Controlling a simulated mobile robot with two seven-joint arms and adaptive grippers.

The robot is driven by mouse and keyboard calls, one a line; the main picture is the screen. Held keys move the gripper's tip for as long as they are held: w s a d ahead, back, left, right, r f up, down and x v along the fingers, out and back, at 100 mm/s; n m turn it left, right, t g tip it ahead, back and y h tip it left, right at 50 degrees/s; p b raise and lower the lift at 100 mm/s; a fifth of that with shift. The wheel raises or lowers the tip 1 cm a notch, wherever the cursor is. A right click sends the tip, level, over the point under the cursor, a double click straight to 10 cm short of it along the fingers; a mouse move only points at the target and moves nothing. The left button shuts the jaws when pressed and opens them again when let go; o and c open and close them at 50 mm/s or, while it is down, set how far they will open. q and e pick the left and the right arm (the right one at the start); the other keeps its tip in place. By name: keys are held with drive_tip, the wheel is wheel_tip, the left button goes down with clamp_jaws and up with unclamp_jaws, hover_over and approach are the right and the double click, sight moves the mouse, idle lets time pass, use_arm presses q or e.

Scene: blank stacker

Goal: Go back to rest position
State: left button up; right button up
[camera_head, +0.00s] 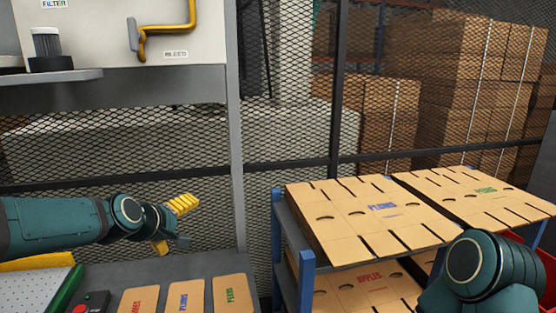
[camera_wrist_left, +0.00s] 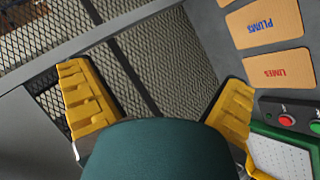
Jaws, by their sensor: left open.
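My left gripper (camera_head: 176,226) is at the left of the head view, above the grey worktop. Its two yellow fingers are spread wide with nothing between them. In the left wrist view the open left gripper (camera_wrist_left: 160,100) shows a yellow finger on each side, with mesh and the worktop beyond. My right arm shows as teal links at the bottom right of the head view, in front of the shelf rack. Its gripper is out of the picture.
A blue-framed rack (camera_head: 307,272) holds cardboard blanks (camera_head: 345,215) marked PLUMS, others (camera_head: 480,190) in green print, and APPLES below. Label cards (camera_head: 185,297) and a red button (camera_head: 84,308) are on the worktop (camera_head: 215,262). Mesh fence (camera_head: 285,135) stands behind.

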use_arm(q)
drive_tip(key=s+d+f+m+g, duration=0.1)
drive_tip(key=s+d+f+g, duration=0.15)
drive_tip(key=f, duration=0.65)
drive_tip(key=s+d+f+m+g, duration=0.1)
drive_tip(key=s+d+f+m, duration=0.2)
drive_tip(key=f, duration=0.6)
drive_tip(key=s+d+f+g, duration=0.2)
drive_tip(key=s+f, duration=0.2)
drive_tip(key=f, duration=0.5)
drive_tip(key=s+d+f+m+g+h, duration=0.1)
drive_tip(key=s+d+f+m+g, duration=0.2)
drive_tip(key=s+f, duration=0.9)
drive_tip(key=s+d+m, duration=0.1)
drive_tip(key=s+d, duration=0.1)
drive_tip(key=s, duration=0.2)
drive_tip(key=shift+s+d+f, duration=0.2)
drive_tip(key=shift+f, duration=0.2)
